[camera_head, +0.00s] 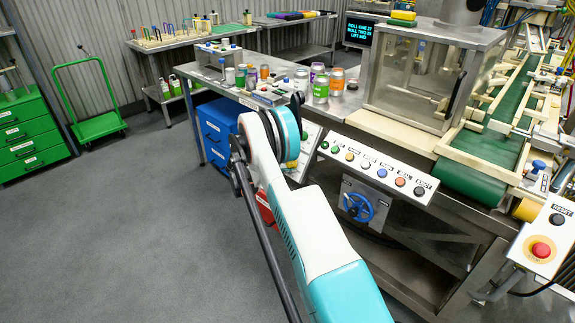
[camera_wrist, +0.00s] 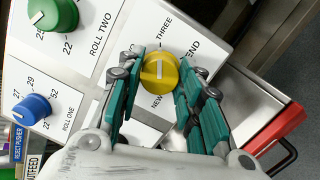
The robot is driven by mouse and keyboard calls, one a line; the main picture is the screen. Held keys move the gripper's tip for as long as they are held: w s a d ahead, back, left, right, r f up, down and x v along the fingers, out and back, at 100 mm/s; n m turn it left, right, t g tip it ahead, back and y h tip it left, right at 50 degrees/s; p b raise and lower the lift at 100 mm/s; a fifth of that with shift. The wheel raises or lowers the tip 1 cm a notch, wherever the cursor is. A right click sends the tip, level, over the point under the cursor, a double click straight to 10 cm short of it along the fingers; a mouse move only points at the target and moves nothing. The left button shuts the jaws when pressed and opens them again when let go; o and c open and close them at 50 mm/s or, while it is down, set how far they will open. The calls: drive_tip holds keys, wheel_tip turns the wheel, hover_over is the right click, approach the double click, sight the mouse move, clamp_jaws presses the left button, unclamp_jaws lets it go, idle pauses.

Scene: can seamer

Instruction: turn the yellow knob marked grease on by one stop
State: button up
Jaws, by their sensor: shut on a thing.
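The yellow knob (camera_wrist: 160,78) sits on a white panel (camera_wrist: 140,25) in the wrist view. Its white pointer line stands nearly upright in the picture. Lettering around it reads THREE above, a word ending in END at the right and NEW below; the rest is covered. My gripper (camera_wrist: 158,70) has its teal fingers on both sides of the knob and is shut on it. The word grease is not readable here. In the head view, my arm hides the gripper, and only part of the tilted panel (camera_head: 309,143) shows.
A green knob (camera_wrist: 53,12), marked ROLL TWO, and a blue knob (camera_wrist: 33,108), marked ROLL ONE, share the panel. An open drawer with a red front (camera_wrist: 277,130) lies at the right.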

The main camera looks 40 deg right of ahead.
idle(0.4)
drive_tip(key=o, duration=1.1)
drive_tip(key=v, duration=1.2)
